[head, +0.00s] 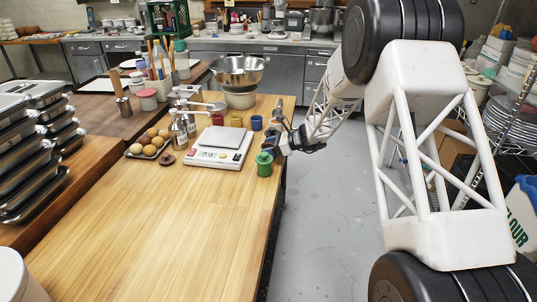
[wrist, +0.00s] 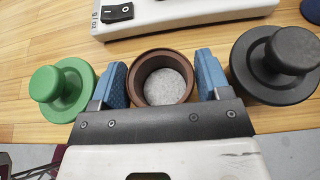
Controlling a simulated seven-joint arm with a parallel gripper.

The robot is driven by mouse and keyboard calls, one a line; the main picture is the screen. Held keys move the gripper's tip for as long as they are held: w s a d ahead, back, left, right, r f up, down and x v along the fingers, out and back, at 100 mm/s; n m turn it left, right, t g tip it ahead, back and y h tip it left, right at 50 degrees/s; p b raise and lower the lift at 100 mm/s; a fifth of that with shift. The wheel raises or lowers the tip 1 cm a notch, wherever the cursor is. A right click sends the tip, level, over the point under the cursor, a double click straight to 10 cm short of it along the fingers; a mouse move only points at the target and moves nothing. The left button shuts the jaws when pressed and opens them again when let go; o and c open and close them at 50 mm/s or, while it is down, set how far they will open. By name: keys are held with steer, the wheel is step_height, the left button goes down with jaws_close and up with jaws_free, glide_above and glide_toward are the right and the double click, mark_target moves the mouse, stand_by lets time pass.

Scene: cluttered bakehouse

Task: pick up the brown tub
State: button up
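The brown tub (wrist: 136,82) is a round open pot with a grey speckled inside, seen from above in the wrist view. My gripper (wrist: 164,82) has one blue finger on each side of it. The fingers lie very close to its wall, and I cannot tell whether they touch it. In the head view my gripper (head: 276,146) is at the table's right edge. There I cannot make out the brown tub behind the gripper and its neighbours.
A green knobbed piece (wrist: 62,92) stands close left of the gripper and a black knobbed piece (wrist: 275,65) close right. A white scale (head: 217,148) is beside them. Red (head: 217,119), yellow (head: 236,121) and blue (head: 256,123) pots stand behind. The table's front (head: 150,230) is clear.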

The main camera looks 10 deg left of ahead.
steer(key=c, duration=0.6)
steer(key=shift+r, duration=0.1)
steer(key=shift+r, duration=4.9)
